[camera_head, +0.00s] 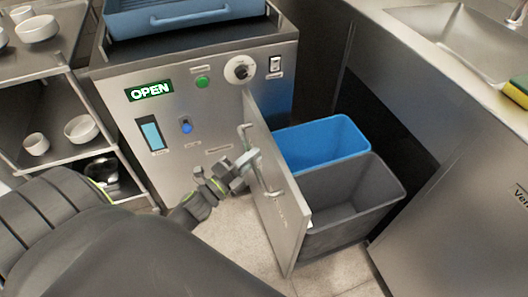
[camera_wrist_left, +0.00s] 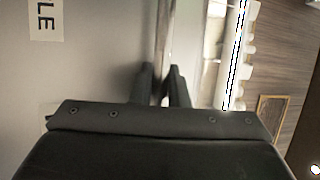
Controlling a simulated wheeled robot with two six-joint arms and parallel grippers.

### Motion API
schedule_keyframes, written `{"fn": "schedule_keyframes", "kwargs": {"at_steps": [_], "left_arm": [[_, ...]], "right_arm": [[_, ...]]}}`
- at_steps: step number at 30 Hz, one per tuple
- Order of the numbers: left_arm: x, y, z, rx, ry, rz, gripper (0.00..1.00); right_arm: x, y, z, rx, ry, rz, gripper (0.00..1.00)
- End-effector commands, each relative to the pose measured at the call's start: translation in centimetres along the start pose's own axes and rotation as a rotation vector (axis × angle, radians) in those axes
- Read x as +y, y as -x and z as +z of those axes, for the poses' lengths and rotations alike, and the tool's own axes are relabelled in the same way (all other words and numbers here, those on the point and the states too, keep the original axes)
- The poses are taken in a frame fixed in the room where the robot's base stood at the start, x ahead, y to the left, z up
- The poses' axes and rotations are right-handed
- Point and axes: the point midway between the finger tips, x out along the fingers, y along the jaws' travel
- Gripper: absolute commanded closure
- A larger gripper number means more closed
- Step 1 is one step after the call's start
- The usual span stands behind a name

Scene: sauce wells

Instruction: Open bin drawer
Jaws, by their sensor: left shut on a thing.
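The bin drawer stands pulled out from under the counter, its steel front panel (camera_head: 282,215) in front of a blue bin (camera_head: 318,143) and a dark grey bin (camera_head: 345,200). The drawer's bar handle (camera_head: 247,139) is on the outer face of the panel. My left gripper (camera_head: 247,166) is shut on this handle. In the left wrist view, the fingers of my left gripper (camera_wrist_left: 162,77) close around the handle bar (camera_wrist_left: 163,35). Part of the bar is hidden between the fingers. My right gripper is out of view.
A steel machine (camera_head: 215,110) with a lit OPEN sign stands left of the drawer. A shelf rack (camera_head: 60,155) with white bowls is further left. A counter with a sink (camera_head: 455,40) and a sponge (camera_head: 517,92) is on the right. Tiled floor shows below the drawer.

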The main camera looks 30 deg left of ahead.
Motion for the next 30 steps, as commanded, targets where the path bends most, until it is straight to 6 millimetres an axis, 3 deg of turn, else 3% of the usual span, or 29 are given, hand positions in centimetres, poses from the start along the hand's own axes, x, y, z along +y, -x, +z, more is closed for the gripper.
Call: {"fn": "schedule_keyframes", "kwargs": {"at_steps": [12, 13, 18, 30], "left_arm": [[0.05, 0.43, 0.17, -0.001, -0.001, 0.003, 1.00], [0.05, 0.43, 0.17, -0.001, -0.001, 0.003, 0.84], [0.02, 0.39, 0.16, -0.001, -0.001, 0.002, 0.64], [-0.03, 0.43, 0.15, 0.000, 0.000, 0.001, 0.64]], "right_arm": [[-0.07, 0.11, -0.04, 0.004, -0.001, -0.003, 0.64], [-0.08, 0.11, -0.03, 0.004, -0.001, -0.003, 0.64], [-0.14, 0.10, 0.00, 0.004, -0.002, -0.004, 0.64], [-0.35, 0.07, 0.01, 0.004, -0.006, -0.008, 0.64]]}}
